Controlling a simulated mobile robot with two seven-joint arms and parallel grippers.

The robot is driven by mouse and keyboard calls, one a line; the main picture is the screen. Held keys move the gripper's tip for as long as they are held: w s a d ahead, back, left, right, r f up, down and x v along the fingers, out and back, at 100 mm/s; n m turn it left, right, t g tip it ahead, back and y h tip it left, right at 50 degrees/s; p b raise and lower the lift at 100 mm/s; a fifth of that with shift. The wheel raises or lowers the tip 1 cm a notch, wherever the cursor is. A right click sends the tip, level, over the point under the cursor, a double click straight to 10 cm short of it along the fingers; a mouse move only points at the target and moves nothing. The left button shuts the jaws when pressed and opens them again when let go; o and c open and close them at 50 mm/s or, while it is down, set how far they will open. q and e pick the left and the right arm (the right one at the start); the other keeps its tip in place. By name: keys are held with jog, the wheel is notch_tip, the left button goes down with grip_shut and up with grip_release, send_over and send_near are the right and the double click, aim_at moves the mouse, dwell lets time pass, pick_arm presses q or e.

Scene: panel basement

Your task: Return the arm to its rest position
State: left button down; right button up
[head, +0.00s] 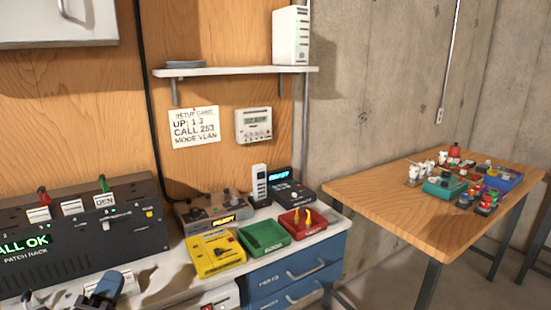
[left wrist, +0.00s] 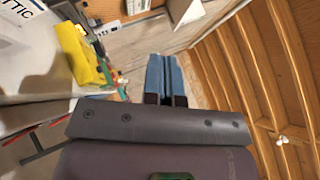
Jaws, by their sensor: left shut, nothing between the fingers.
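My left gripper (head: 104,287) shows at the bottom left of the head view, low in front of the patch rack, over the front part of the bench. In the left wrist view its two blue fingers (left wrist: 165,78) lie together, shut, with nothing between them. The black patch rack (head: 90,240) reads "ALL OK" in green and carries red and green levers. My right gripper is in neither view.
The bench holds a yellow device (head: 215,252), a green tray (head: 263,237), a red tray (head: 302,224) and a grey display unit (head: 205,209). Blue drawers (head: 297,282) are below. A wooden table (head: 385,199) with small items stands right. A shelf (head: 235,71) hangs above.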

pick_arm(q)
jog(key=s+d+f+n+g+y, duration=0.1)
jog(key=s+f+n+g, duration=0.2)
jog(key=s+f+n, duration=0.3)
jog(key=s+d+f+n+g+y, duration=0.1)
jog(key=s+f+n+g, duration=0.3)
jog(key=f, duration=0.9)
jog(key=s+d+f+n+g+y, duration=0.1)
jog(key=s+f+n+g, duration=0.3)
jog(key=s+f+n, duration=0.4)
jog(key=f+n, duration=0.1)
jog(key=n, duration=0.3)
jog(key=shift+d+f, duration=0.2)
jog(key=shift+f, duration=0.15)
